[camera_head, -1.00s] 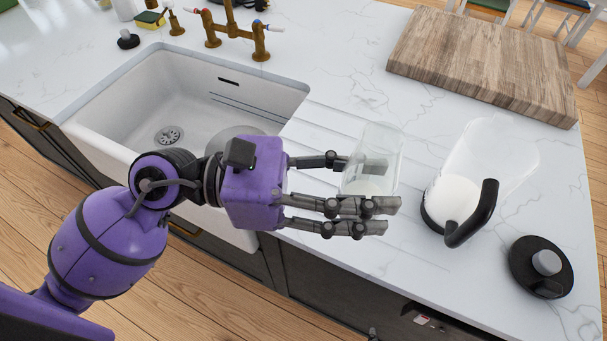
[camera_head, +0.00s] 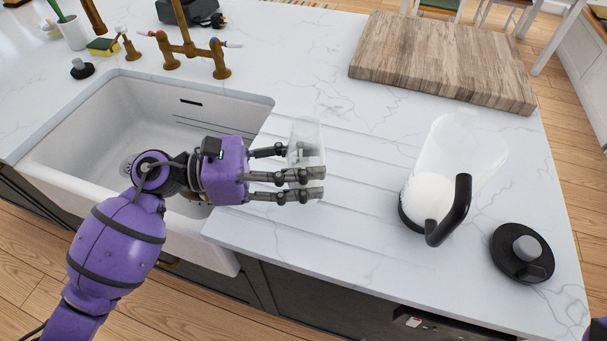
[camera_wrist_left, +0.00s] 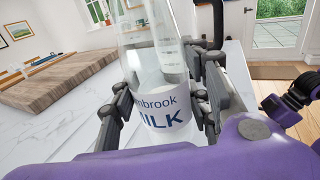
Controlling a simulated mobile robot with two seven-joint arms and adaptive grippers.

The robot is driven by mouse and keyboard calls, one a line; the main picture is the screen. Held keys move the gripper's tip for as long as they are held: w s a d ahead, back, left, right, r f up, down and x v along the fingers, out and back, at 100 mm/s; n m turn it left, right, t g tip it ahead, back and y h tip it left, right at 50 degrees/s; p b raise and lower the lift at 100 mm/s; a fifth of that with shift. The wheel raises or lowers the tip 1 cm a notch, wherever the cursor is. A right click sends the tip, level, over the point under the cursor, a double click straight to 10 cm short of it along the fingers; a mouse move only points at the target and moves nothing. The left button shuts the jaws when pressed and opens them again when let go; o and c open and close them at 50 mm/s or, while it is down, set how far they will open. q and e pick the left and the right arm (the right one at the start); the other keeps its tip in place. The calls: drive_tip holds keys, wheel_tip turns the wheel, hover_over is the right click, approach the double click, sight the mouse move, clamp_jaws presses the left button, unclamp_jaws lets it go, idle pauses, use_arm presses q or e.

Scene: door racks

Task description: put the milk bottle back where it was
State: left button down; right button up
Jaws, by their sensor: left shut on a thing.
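The milk bottle is clear glass and shows between my left fingers in the head view (camera_head: 306,133). In the left wrist view the bottle (camera_wrist_left: 160,108) looks upright, with a white band reading "MILK". My left gripper (camera_head: 305,172) is shut around it, over the ribbed drainboard right of the sink. The fingers hide its lower part in the head view, and I cannot tell whether its base touches the counter. Only a purple bit of my right arm shows at the bottom right corner; the right gripper is not in view.
The white sink (camera_head: 62,118) lies left, with a brass tap (camera_head: 190,52) behind. A clear jug (camera_head: 462,150) with white contents and black handle stands right, a round black lid (camera_head: 521,253) beyond it. A wooden board (camera_head: 445,58) lies at the back. The drainboard's front is clear.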

use_arm(q)
drive_tip(key=f, duration=0.3)
drive_tip(key=shift+w, duration=0.3)
drive_tip(key=shift+f, duration=0.35)
drive_tip(key=shift+f, duration=0.1)
drive_tip(key=c, duration=1.4)
unclamp_jaws()
drive_tip(key=shift+f, duration=0.15)
drive_tip(key=o, duration=0.4)
